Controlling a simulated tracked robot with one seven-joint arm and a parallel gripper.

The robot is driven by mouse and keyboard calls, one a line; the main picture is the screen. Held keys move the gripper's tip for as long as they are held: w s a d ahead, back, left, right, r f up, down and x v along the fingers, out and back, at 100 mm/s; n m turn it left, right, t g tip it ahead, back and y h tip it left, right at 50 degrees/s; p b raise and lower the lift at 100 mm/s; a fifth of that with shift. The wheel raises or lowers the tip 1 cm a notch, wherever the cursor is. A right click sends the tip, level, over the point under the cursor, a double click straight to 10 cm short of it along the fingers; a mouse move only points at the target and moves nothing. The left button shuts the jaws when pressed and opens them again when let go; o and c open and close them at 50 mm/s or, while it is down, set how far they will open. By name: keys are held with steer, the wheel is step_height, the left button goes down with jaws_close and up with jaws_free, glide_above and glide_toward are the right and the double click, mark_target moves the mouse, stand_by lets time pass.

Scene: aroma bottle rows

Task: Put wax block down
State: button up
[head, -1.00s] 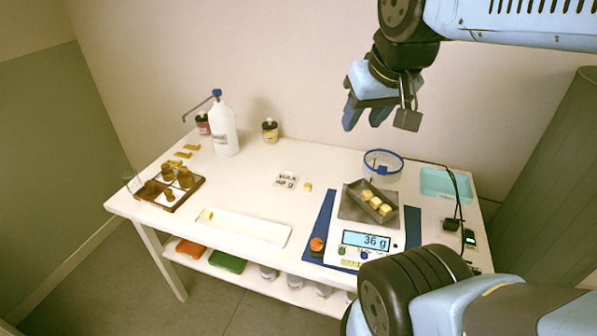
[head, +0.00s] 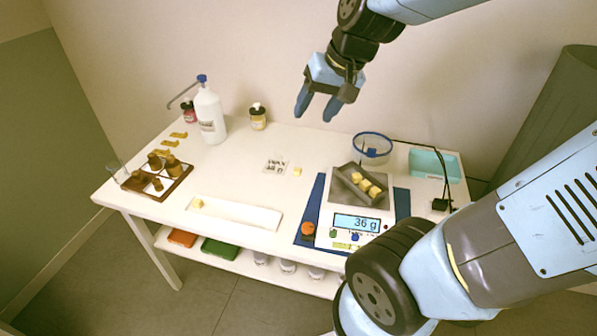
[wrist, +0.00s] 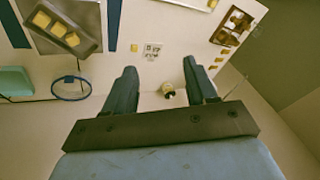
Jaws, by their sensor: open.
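My gripper (head: 317,108) is open and empty, raised above the back of the table; its two blue fingers also show in the wrist view (wrist: 160,68). A small pale yellow wax block (head: 297,171) stands alone on the white table beside a printed card (head: 276,167); it also shows in the wrist view (wrist: 134,47). Several more wax blocks (head: 367,186) lie in a dark grey tray (head: 344,184) on the scale (head: 326,216), whose display reads 36 g. Another yellow piece (head: 198,203) lies at the left end of a white strip tray (head: 240,212).
A pump bottle (head: 209,115) and dark-capped jars (head: 258,117) stand at the back left. A brown rack with amber bottles (head: 180,190) stands at the left. A blue-rimmed clear container (head: 372,148) and teal tray (head: 424,164) are at the right. The table's middle is mostly clear.

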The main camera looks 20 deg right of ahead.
steer(key=w+a+f+m+g, duration=0.25)
steer(key=w+f, duration=0.55)
steer(key=f, duration=0.4)
steer(key=m+t+h, duration=0.2)
steer(key=m+h, duration=0.1)
steer(key=h, duration=0.3)
glide_toward(297, 171)
steer(key=shift+x, duration=1.75)
steer(key=shift+x, duration=0.75)
steer(key=shift+w+d+f, duration=0.1)
steer(key=shift+d+f, duration=0.15)
steer(key=shift+f, duration=0.2)
steer(key=shift+w+f, duration=0.15)
steer(key=shift+f, duration=0.1)
steer(key=shift+x, duration=1.05)
